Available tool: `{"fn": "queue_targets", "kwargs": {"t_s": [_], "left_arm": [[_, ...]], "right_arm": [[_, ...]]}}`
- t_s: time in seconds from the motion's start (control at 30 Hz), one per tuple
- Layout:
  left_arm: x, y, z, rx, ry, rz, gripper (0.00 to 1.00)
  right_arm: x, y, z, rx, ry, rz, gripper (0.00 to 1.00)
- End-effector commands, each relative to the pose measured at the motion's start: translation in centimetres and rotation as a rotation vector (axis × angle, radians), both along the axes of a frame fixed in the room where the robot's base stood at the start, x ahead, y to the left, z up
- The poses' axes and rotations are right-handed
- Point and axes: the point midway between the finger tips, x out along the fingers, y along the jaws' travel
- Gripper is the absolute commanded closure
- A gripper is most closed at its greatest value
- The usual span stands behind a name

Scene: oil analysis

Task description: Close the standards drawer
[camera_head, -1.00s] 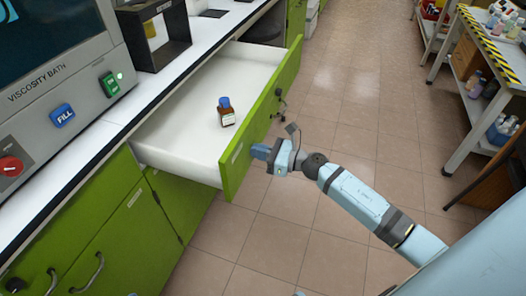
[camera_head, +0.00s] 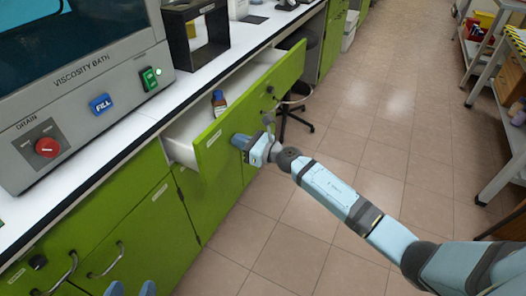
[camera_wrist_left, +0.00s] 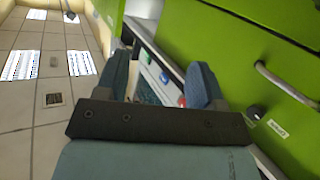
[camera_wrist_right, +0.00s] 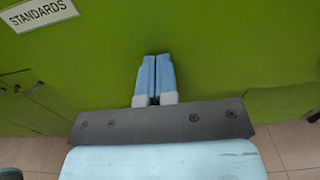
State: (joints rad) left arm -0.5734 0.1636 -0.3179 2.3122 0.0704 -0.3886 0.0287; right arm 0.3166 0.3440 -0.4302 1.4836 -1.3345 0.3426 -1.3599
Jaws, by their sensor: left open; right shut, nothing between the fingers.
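The standards drawer (camera_head: 210,140) has a green front and a white inside, and stands partly open below the counter. A brown bottle with a blue cap (camera_head: 219,103) stands upright inside it. My right gripper (camera_head: 238,141) is shut and empty, its fingertips at the drawer's green front. In the right wrist view the shut fingers (camera_wrist_right: 154,78) point at the green front, with the STANDARDS label (camera_wrist_right: 42,12) at upper left. My left gripper (camera_head: 132,288) shows only at the bottom edge of the head view. It is open and empty in the left wrist view (camera_wrist_left: 160,80).
The white counter (camera_head: 130,130) carries the viscosity bath (camera_head: 90,90) and a black frame (camera_head: 195,35). Green cabinets with metal handles (camera_head: 105,262) run below. A stool (camera_head: 290,105) stands beyond the drawer. The tiled floor (camera_head: 350,130) at right is open.

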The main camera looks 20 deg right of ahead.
Motion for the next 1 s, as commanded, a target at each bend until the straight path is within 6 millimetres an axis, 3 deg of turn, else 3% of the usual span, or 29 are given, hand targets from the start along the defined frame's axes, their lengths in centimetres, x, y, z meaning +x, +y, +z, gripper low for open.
{"fn": "queue_targets", "kwargs": {"t_s": [0.1,0.5,0.73,1.0], "left_arm": [[0.8,-1.1,2.5,-0.053,-0.099,-0.021,0.38],[0.8,-2.8,7.3,-0.198,-0.321,-0.067,0.38],[0.5,-3.2,8.9,-0.245,-0.387,-0.082,0.38],[0.5,-3.2,8.6,-0.239,-0.371,-0.084,0.38]], "right_arm": [[2.7,2.3,-0.2,0.001,-0.002,0.002,1.00],[8.9,7.6,-0.2,0.001,-0.001,0.000,1.00],[10.4,8.9,-0.1,0.001,0.001,0.000,1.00],[10.8,9.2,0.2,0.001,-0.002,-0.002,1.00]]}}
